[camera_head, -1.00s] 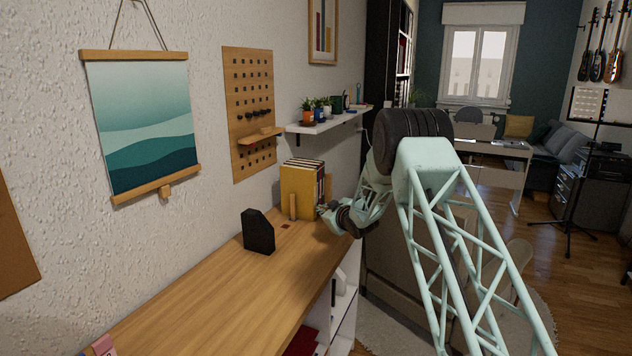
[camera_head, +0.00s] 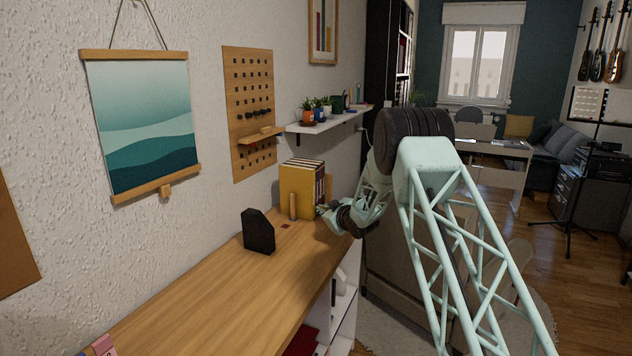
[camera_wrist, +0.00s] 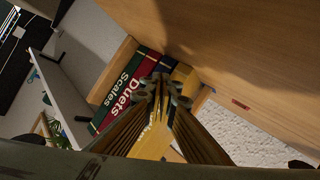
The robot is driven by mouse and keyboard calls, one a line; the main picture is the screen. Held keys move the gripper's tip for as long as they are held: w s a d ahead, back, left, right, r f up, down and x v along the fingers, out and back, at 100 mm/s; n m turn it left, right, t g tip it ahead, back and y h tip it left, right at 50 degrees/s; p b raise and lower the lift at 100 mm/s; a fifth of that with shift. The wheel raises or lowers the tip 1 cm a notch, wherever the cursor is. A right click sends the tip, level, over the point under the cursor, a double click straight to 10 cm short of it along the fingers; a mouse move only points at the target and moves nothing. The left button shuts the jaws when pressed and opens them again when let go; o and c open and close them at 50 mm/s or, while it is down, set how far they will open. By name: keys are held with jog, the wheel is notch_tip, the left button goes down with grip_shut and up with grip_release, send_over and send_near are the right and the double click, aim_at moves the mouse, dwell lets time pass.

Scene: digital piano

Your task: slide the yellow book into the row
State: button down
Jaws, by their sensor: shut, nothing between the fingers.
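The yellow book (camera_head: 297,190) stands upright at the near end of the row, its broad cover facing my body camera. In the wrist view its spine (camera_wrist: 183,73) lies beside a dark blue spine (camera_wrist: 165,66), a red "Duets" book (camera_wrist: 123,95) and a green "Scales" book (camera_wrist: 110,101). My gripper (camera_head: 321,211) is at the spine side of the row. In the wrist view my closed fingertips (camera_wrist: 164,87) lie over the yellow and blue spines and hide part of them. Nothing is held; I cannot tell whether the tips touch.
A wooden post (camera_head: 292,206) stands against the yellow cover. A black holder (camera_head: 258,231) stands nearer on the wooden desktop (camera_head: 215,285), with a small red-brown mark (camera_head: 286,225) between them. A wall shelf (camera_head: 325,122) with pots hangs above. The near desktop is largely clear.

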jog(key=shift+s+d, duration=0.3)
jog(key=shift+d, duration=0.35)
jog(key=shift+s+d, duration=0.3)
jog(key=shift+d, duration=0.4)
jog(key=shift+s+d, duration=0.3)
jog(key=shift+d, duration=0.35)
jog(key=shift+r, duration=0.15)
jog(key=shift+s+d+r, duration=0.2)
jog(key=shift+d+r, duration=0.1)
jog(key=shift+r, duration=0.3)
jog(key=s+d+r+m+g+h, duration=0.15)
jog(key=s+d+r, duration=0.25)
jog(key=s+r, duration=0.6)
jog(key=s+d+r+m+g+h, duration=0.1)
jog(key=s+d+r+m+h, duration=0.15)
jog(key=s+d+r, duration=0.5)
jog(key=s+d+r+m+g+h, duration=0.1)
jog(key=s+d+r+m+h, duration=0.1)
jog(key=s+r, duration=1)
jog(key=s+f+m+g, duration=0.2)
jog(key=s+g, duration=0.1)
jog(key=s, duration=2.8)
jog(key=s+f+m+g, duration=0.2)
jog(key=s+f+g, duration=0.1)
jog(key=s, duration=2.9)
jog(key=shift+d+p, duration=0.25)
jog(key=shift+p, duration=0.05)
